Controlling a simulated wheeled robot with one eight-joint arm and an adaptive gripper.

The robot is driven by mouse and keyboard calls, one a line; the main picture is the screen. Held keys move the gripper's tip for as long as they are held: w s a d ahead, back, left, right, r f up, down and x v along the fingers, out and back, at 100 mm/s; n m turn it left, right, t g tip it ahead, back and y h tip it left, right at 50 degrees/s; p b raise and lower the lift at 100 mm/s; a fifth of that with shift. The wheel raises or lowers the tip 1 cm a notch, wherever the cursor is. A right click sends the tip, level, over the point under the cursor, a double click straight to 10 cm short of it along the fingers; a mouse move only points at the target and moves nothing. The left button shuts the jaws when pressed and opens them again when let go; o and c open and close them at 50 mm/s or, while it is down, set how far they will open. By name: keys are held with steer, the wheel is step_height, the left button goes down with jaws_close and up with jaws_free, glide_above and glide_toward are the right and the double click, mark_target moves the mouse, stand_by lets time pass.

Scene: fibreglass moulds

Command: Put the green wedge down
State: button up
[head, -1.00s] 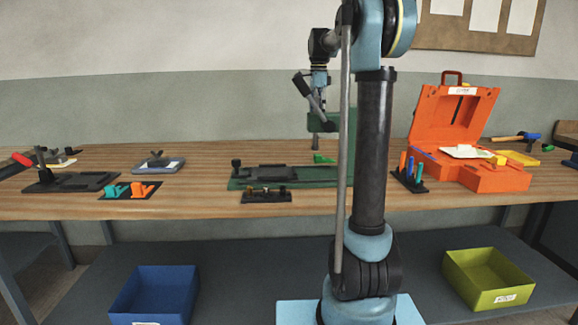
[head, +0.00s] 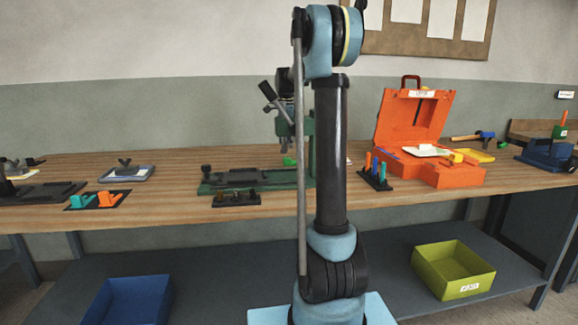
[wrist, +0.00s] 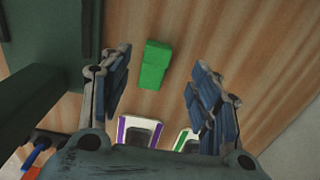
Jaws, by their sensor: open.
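The green wedge (wrist: 154,65) lies on the bare wooden bench top in the wrist view, beyond and between my gripper's fingers. It also shows as a small bright green patch (head: 289,160) in the head view, beside the dark green press. My gripper (wrist: 161,72) is open, its two blue-padded fingers spread wide with nothing between them. No finger appears to touch the wedge.
The dark green press (head: 262,180) stands close to the left of the wedge. Two framed cards, one purple-edged (wrist: 139,132), lie nearby. An open orange case (head: 413,120) and a pen holder (head: 376,178) are to the right. Bare wood surrounds the wedge's right side.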

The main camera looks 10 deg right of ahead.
mark_target(285, 158)
steer(key=shift+s+a+f, duration=0.1)
steer(key=shift+a+f, duration=0.05)
steer(key=shift+f, duration=1.55)
steer(key=shift+s+a+f, duration=0.1)
steer(key=shift+a+f, duration=0.05)
steer(key=shift+f, duration=1.55)
steer(key=c, duration=1.2)
steer(key=shift+c, duration=0.2)
